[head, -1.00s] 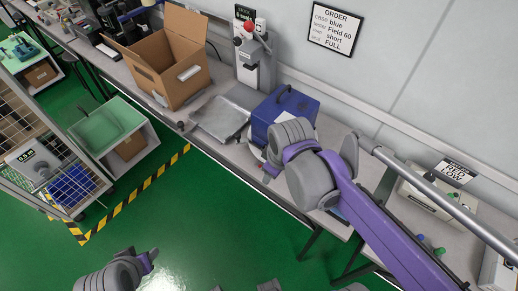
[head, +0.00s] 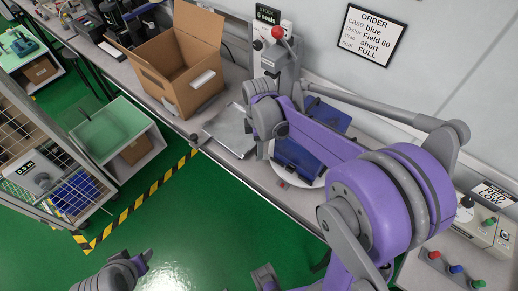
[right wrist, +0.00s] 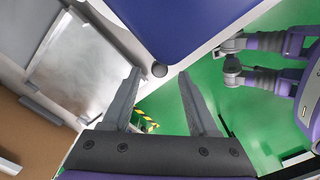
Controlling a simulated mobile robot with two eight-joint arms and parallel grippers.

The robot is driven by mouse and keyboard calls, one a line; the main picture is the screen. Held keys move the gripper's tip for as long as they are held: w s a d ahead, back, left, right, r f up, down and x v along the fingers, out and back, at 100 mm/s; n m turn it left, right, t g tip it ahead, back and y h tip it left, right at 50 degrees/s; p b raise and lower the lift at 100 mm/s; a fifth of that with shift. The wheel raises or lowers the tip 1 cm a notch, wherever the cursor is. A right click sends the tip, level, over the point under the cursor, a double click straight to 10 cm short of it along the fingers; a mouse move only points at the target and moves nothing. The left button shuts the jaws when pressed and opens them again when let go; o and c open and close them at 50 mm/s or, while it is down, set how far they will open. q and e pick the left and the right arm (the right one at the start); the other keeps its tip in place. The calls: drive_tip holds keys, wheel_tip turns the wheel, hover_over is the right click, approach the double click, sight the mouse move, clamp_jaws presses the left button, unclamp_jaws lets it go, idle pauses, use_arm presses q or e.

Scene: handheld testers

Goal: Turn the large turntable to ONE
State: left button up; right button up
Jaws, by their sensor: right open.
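The large turntable looks like the pale disc (head: 318,183) under a blue case (head: 298,158) on the bench. My right arm covers much of both in the head view. In the right wrist view the blue case (right wrist: 185,22) fills the top, and a small dark knob (right wrist: 159,70) shows near its lower corner. My right gripper (head: 262,150) is at the left side of the case. In the right wrist view its fingers (right wrist: 158,95) are apart with nothing between them. My left gripper (head: 145,264) is low over the floor, away from the bench. The turntable's markings cannot be read.
A grey metal plate (head: 229,130) lies left of the turntable, with an open cardboard box (head: 180,75) beyond it. A red-knobbed press (head: 277,60) stands behind. A button box (head: 455,262) is at the right. The green floor in front is clear.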

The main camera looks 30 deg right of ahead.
drive_tip(key=shift+f, duration=1.25)
clamp_jaws()
idle(0.5)
